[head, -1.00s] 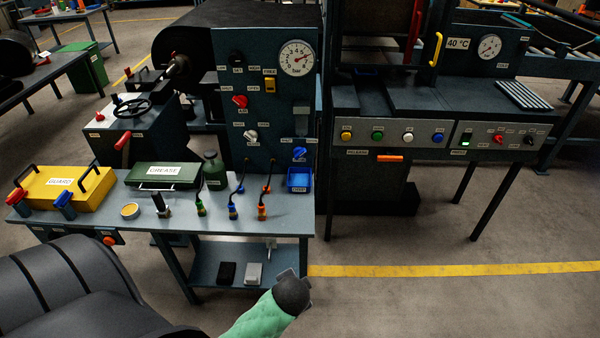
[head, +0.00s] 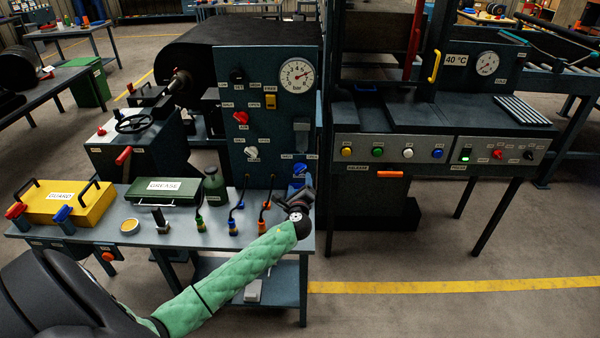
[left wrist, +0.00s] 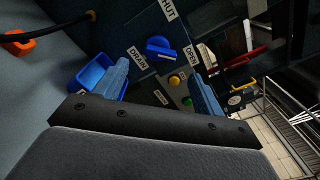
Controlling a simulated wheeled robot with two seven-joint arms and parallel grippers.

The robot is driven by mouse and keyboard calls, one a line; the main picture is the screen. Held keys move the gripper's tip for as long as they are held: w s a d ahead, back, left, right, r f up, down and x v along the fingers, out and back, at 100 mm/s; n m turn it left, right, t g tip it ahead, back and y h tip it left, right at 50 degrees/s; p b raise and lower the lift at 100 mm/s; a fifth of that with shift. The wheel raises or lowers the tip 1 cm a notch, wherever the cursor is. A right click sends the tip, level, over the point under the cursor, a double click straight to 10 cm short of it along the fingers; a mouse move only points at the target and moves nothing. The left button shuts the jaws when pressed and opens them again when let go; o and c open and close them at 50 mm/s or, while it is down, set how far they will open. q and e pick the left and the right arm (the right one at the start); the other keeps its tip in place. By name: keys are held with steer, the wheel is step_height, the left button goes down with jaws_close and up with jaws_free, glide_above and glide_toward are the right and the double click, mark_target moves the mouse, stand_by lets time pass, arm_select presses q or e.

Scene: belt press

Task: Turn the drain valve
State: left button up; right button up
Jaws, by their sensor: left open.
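The drain valve is a blue knob (head: 299,169) low on the right of the dark panel. In the left wrist view the blue knob (left wrist: 158,46) sits between labels reading SHUT, DRAIN and OPEN. My left gripper (head: 300,194) is just below the knob in the head view. In the left wrist view my left gripper (left wrist: 158,72) has its two blue fingers spread and empty. The knob lies ahead of the gap between the fingertips, apart from them. My right gripper is not in view.
A blue bin (left wrist: 88,76) sits beside the left finger in the wrist view. An orange-ended cable (head: 263,218) stands on the bench left of my gripper. A white knob (head: 251,153) and a red knob (head: 241,118) are on the same panel.

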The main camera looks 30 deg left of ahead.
mark_target(300, 171)
arm_select(q)
steer(key=p+x, duration=0.1)
steer(key=x, duration=0.2)
steer(key=p+x, duration=0.1)
steer(key=x, duration=0.2)
steer(key=shift+w+a+r, duration=0.2)
steer(key=shift+w, duration=0.15)
steer(key=shift+w+a+f+p, duration=0.15)
steer(key=shift+w+a+p, duration=0.2)
steer(key=shift+w, duration=0.2)
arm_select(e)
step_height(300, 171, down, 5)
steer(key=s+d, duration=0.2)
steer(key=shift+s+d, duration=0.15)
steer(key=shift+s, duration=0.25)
arm_select(q)
steer(key=shift+c, duration=0.2)
steer(key=c, duration=0.9)
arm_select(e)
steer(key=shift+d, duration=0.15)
